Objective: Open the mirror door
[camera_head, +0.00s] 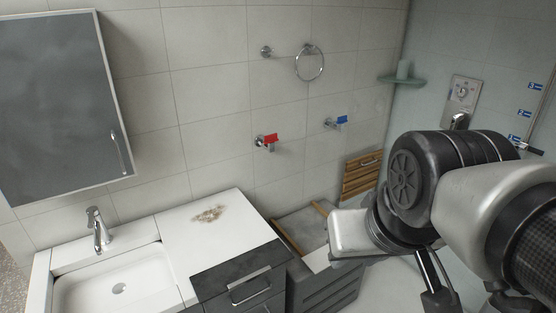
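The mirror door (55,100) is a dark grey panel in a pale frame on the wall at the upper left. It looks shut. Its slim metal handle (119,153) stands near the lower right edge of the panel. My arm reaches in from the right side, and its pale end (350,232) is over the low units, well to the right of the mirror door and apart from it. The fingers of my gripper cannot be made out clearly, so whether they are open or shut does not show.
A white sink (78,290) with a chrome tap (98,230) is below the mirror. A white counter (180,235) and a dark drawer (245,285) stand beside it. A towel ring (310,64), a red valve (267,140) and a blue valve (337,122) project from the wall.

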